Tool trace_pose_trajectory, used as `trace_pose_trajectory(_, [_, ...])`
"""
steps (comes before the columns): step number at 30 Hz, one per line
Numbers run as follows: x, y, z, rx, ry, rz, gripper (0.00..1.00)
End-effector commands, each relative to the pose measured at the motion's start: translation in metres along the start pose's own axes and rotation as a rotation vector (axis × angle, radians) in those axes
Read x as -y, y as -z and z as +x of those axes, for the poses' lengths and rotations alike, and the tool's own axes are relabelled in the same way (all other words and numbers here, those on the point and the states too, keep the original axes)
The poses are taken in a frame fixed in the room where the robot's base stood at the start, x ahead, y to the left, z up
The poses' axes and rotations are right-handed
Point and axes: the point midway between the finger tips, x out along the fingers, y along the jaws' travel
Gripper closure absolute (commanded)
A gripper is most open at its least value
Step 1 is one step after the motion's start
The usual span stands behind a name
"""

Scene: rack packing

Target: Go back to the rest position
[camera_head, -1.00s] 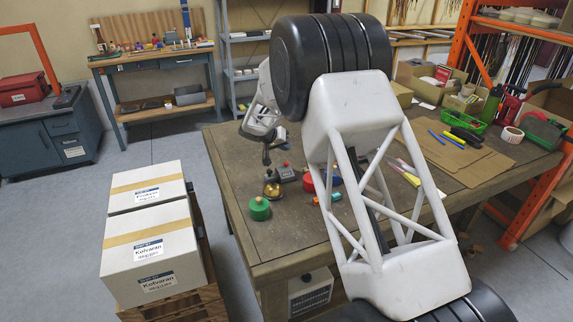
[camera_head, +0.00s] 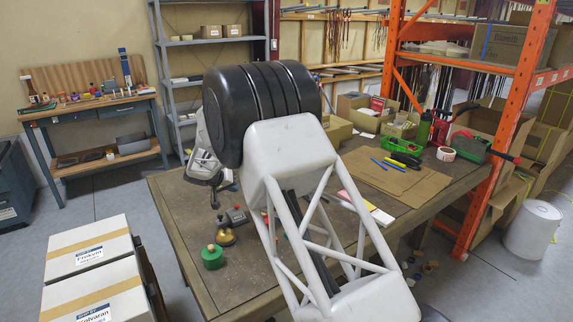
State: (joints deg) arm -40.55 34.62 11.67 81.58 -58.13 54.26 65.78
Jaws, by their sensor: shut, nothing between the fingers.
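My gripper (camera_head: 215,200) shows small at the left of my arm, above the far left part of the workbench (camera_head: 180,232). It is shut and holds nothing. It hangs pointing down over the bench top, behind a small brass-coloured object (camera_head: 225,236) and a grey box with a red button (camera_head: 237,215). A green round object (camera_head: 212,257) stands nearer on the bench. My white lattice arm link and black joint hide the middle of the bench.
Cardboard sheets (camera_head: 395,178), markers and a green tray (camera_head: 404,147) lie on the bench's right. An orange rack (camera_head: 497,140) stands at right. White cartons (camera_head: 90,245) are stacked at left. Floor is open between cartons and bench.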

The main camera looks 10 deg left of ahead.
Motion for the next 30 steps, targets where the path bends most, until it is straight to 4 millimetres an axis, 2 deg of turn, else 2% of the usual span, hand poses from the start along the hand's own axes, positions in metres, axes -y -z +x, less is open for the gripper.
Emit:
trace_pose_trajectory(5, [-0.011, 0.0, -0.001, 0.008, 0.0, 0.003, 1.0])
trace_pose_trajectory(11, [-0.051, -0.001, -0.007, 0.038, 0.002, 0.01, 1.0])
trace_pose_trajectory(20, [-0.148, -0.014, -0.023, 0.115, 0.016, 0.025, 1.0])
trace_pose_trajectory(30, [-0.255, -0.045, -0.046, 0.199, 0.045, 0.044, 1.0])
